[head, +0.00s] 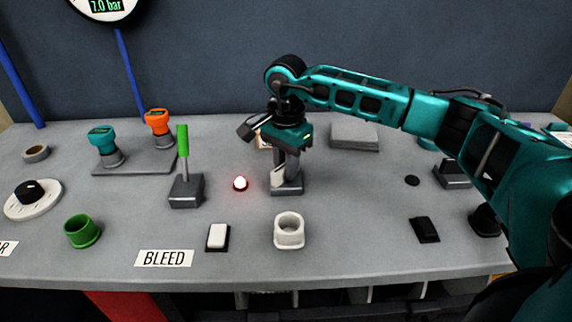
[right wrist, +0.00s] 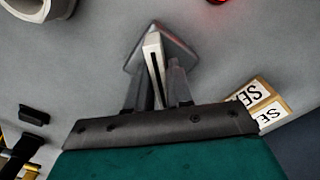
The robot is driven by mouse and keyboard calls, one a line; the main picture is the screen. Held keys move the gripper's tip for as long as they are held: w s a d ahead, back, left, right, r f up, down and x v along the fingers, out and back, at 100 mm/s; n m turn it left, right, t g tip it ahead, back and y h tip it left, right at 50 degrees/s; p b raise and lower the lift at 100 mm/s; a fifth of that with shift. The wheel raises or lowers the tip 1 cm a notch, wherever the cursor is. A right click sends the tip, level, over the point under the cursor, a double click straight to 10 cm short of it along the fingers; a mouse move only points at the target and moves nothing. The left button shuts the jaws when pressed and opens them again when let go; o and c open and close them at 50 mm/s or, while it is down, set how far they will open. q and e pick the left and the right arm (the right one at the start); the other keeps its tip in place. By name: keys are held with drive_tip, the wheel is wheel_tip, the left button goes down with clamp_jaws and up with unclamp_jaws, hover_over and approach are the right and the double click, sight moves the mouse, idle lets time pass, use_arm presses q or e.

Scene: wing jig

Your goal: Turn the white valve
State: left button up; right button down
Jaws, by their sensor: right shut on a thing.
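The white valve is a white lever (head: 277,178) on a dark grey block base (head: 287,187), near the middle of the table in the head view. My right gripper (head: 287,168) comes down over it from above and is shut on the white lever. In the right wrist view the lever (right wrist: 152,48), with a dark slot along it, stands between the two fingers (right wrist: 155,85). The fingers and hand hide part of the lever and base. My left gripper is not in view.
A lit red lamp (head: 240,184) and a green-handled lever (head: 183,142) stand left of the valve. A white ring-shaped cup (head: 289,231) and a white rocker switch (head: 217,236) are in front. A grey block (head: 354,135) lies behind right. The table right of the valve is fairly clear.

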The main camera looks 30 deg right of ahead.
drive_tip(key=m, duration=0.4)
drive_tip(key=shift+m, duration=0.4)
drive_tip(key=m, duration=0.4)
drive_tip(key=shift+m, duration=0.3)
drive_tip(key=c, duration=1.1)
unclamp_jaws()
drive_tip(key=shift+r, duration=0.15)
wheel_tip(320, 180, up, 13)
drive_tip(key=shift+f, duration=0.2)
